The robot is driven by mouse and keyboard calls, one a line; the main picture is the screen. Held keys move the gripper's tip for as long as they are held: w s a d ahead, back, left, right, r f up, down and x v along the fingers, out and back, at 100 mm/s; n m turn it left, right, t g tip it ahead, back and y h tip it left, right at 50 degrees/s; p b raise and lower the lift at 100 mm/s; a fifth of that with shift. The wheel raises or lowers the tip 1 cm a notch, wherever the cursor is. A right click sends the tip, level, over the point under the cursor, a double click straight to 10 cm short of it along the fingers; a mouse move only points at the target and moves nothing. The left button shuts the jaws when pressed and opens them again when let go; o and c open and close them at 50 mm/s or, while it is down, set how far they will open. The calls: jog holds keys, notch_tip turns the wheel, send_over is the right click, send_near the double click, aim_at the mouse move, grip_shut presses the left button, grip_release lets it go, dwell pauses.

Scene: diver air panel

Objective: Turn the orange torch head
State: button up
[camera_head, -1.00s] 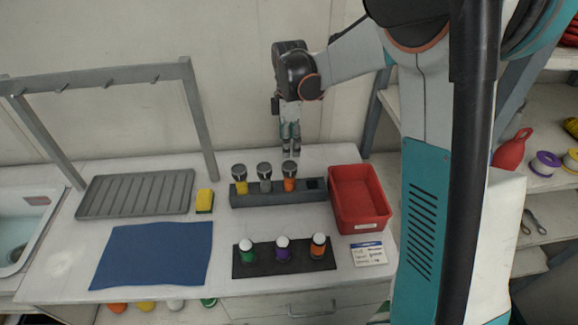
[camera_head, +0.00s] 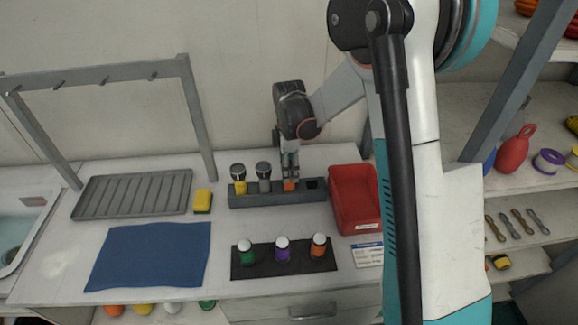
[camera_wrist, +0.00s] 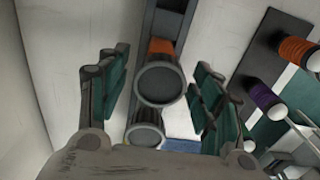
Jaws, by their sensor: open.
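The orange torch (camera_head: 289,185) stands upright in the grey rack (camera_head: 275,200), to the right of a grey torch (camera_head: 264,184) and a yellow torch (camera_head: 239,186). My gripper (camera_head: 290,172) points down over the orange torch and hides its head in the head view. In the wrist view the dark round torch head (camera_wrist: 160,84), with the orange body (camera_wrist: 161,47) beyond it, sits between the two open fingers of my gripper (camera_wrist: 160,90). A gap shows on both sides of the head. A second torch head (camera_wrist: 145,136) is below it in that view.
A red bin (camera_head: 354,200) stands right of the rack, beside an empty rack slot (camera_head: 314,183). In front, a black mat (camera_head: 285,262) holds green, purple and orange capped items. A blue cloth (camera_head: 150,255), a yellow sponge (camera_head: 203,200) and a grey drainer (camera_head: 133,194) lie left.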

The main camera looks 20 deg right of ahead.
jog(key=c, duration=1.1)
jog(key=shift+o, duration=0.2)
jog(key=shift+m, duration=0.4)
jog(key=m+b, duration=0.1)
jog(key=m, duration=0.2)
jog(key=shift+f, duration=0.1)
jog(key=m+b, duration=0.1)
jog(key=m, duration=0.3)
jog(key=m+b, duration=0.1)
jog(key=m, duration=0.4)
jog(key=shift+m, duration=1.8)
